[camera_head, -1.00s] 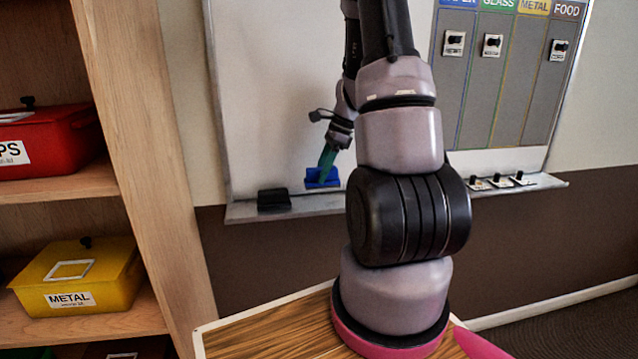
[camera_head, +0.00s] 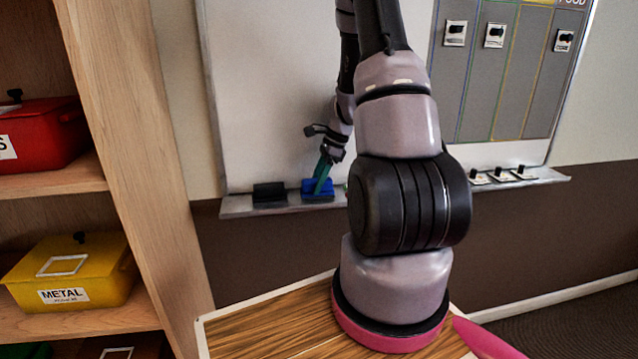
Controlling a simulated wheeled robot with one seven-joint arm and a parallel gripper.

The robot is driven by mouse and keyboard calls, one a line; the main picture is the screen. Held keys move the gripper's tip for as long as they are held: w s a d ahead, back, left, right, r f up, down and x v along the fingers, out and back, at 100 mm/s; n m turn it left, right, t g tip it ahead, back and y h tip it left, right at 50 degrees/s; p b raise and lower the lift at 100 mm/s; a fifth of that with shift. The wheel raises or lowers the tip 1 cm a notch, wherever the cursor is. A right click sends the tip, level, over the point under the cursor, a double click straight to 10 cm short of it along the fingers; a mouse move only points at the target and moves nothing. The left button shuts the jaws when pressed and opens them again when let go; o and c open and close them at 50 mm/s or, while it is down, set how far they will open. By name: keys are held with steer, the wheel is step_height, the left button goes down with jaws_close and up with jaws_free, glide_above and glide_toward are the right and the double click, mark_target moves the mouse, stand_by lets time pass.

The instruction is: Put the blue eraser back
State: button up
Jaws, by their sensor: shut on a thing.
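The blue eraser (camera_head: 311,196) is at the whiteboard's ledge (camera_head: 236,208), right of a black eraser (camera_head: 270,194). It appears to be at ledge height; whether it rests fully on the ledge is hard to tell. My gripper (camera_head: 322,178), with teal fingers, points down from above and is shut on the blue eraser. The fingers cover part of it. My arm hides the middle of the ledge.
A whiteboard (camera_head: 265,90) rises behind the ledge. Several small cards with black knobs (camera_head: 502,175) lie on the ledge's right part. A wooden shelf with a red box (camera_head: 40,135) and a yellow box (camera_head: 72,272) stands left.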

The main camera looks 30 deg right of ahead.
steer(key=shift+w+f, duration=0.2)
steer(key=shift+w, duration=0.1)
steer(key=shift+s, duration=0.1)
steer(key=o, duration=1.2)
steer(key=shift+r, duration=0.1)
